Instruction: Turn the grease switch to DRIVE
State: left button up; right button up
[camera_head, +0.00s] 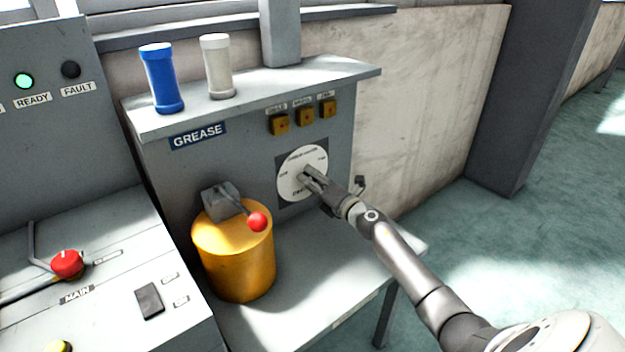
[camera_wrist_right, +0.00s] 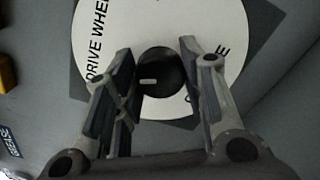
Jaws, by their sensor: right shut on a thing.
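The grease switch is a round white dial (camera_head: 293,184) on a dark square plate, on the front of the grey grease cabinet. In the right wrist view its white face (camera_wrist_right: 220,25) carries the words DRIVE WHEEL along the left edge. A round black knob (camera_wrist_right: 160,72) sits at its middle, with a small white mark toward the left. My right gripper (camera_head: 308,178) is at the dial, its fingers shut on the knob from both sides. Part of the dial lettering is hidden by the fingers. My left gripper is not in view.
A yellow grease drum (camera_head: 238,262) with a red-tipped lever (camera_head: 257,222) stands left of the dial. Blue (camera_head: 161,78) and white (camera_head: 217,66) cartridges stand on the shelf above. Several small yellow switches (camera_head: 305,116) sit above the dial. A console (camera_head: 110,285) is at left.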

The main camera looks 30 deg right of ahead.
jog(key=shift+d, duration=0.1)
jog(key=o, duration=1)
jog(key=s, duration=0.8)
jog(key=s+d, duration=0.1)
jog(key=s, duration=0.3)
